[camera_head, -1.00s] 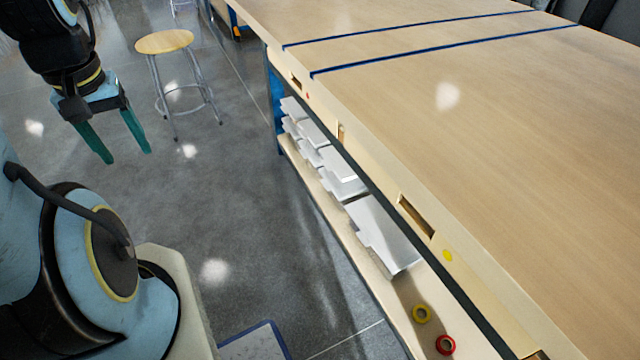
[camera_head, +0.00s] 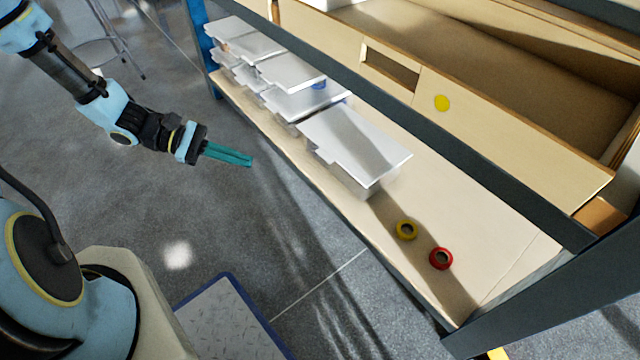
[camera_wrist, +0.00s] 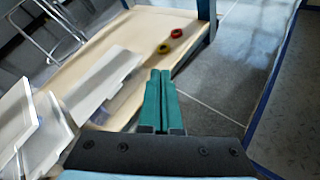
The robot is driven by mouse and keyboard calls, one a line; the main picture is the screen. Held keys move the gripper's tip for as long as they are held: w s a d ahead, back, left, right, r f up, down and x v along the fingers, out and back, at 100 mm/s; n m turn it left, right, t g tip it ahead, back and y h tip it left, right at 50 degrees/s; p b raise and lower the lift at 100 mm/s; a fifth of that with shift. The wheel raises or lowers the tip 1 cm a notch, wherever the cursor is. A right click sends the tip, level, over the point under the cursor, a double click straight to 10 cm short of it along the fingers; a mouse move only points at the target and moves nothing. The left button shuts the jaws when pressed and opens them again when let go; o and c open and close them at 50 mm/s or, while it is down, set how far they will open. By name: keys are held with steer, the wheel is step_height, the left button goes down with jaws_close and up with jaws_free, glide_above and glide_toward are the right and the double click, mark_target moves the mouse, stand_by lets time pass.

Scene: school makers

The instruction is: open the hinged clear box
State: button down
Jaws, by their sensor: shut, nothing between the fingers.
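The nearest hinged clear box (camera_head: 352,150) stands on the low wooden shelf under the bench, with its pale lid down. It also shows in the wrist view (camera_wrist: 105,78). Several similar clear boxes (camera_head: 284,78) stand behind it in a row; I cannot tell which one the task means. My gripper (camera_head: 250,160) is shut and empty, with its green fingers together over the floor, left of the shelf's front edge and apart from the boxes. In the wrist view the fingers (camera_wrist: 160,75) point toward the shelf's end.
A yellow ring (camera_head: 406,230) and a red ring (camera_head: 441,258) lie on the shelf (camera_head: 500,235) near the closest box. A wooden drawer (camera_head: 520,140) hangs above the shelf, bounded by dark metal rails. The floor (camera_head: 300,240) in front is open. A blue-edged plate (camera_head: 225,325) lies at the bottom.

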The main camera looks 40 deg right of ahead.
steer(key=w+d+f+n+t+h+b, duration=0.1)
steer(key=d+f+n+t+h+b, duration=0.3)
steer(key=d+f+n+h+b, duration=0.7)
steer(key=w+d+f+n+t+b, duration=0.15)
steer(key=d+f+t+b, duration=0.35)
steer(key=f, duration=1.3)
steer(key=shift+n+g, duration=0.35)
steer(key=shift+g, duration=0.15)
steer(key=b+x, duration=0.1)
steer(key=x, duration=0.2)
steer(key=b+x, duration=0.2)
steer(key=x, duration=0.1)
steer(key=b+x, duration=0.2)
steer(key=x, duration=0.1)
steer(key=shift+s+d+r, duration=0.1)
steer(key=shift+s+r, duration=0.2)
steer(key=shift+r, duration=0.15)
steer(key=r, duration=0.1)
steer(key=r+b, duration=0.1)
steer(key=shift+w+a+r, duration=0.1)
steer(key=shift+a+r, duration=0.15)
steer(key=shift+r, duration=0.9)
